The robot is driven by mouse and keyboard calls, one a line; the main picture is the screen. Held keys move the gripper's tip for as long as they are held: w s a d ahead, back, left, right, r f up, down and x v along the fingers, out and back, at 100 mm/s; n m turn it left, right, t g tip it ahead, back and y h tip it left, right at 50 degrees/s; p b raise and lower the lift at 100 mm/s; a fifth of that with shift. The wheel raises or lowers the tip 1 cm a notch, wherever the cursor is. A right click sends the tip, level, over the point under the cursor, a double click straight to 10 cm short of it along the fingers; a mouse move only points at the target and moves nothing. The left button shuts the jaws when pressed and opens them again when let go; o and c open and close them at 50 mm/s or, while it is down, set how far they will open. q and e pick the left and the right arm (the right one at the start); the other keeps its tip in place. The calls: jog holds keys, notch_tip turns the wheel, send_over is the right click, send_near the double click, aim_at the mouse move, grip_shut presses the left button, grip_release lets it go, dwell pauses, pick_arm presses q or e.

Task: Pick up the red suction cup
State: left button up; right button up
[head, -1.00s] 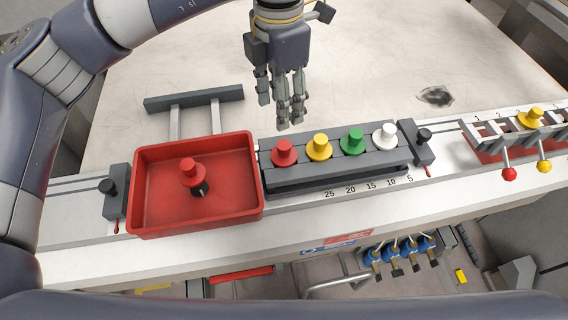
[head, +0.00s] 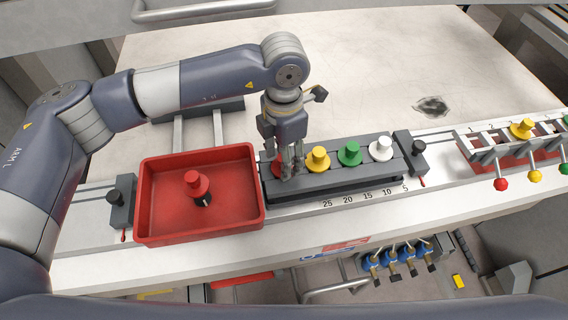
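A red suction cup (head: 277,169) stands at the left end of the dark rack (head: 330,184), mostly hidden behind the fingers of my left gripper (head: 287,172). These fingers are down at the cup, with a bit of red showing between them. I cannot tell whether they are closed on it. My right gripper is not in view.
Yellow (head: 318,160), green (head: 350,154) and white (head: 381,149) suction cups stand in a row on the rack, close to the right of my gripper. The pale table behind is mostly clear.

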pick_arm(q)
jog(key=shift+f, duration=0.45)
jog(key=shift+c, duration=0.4)
grip_shut()
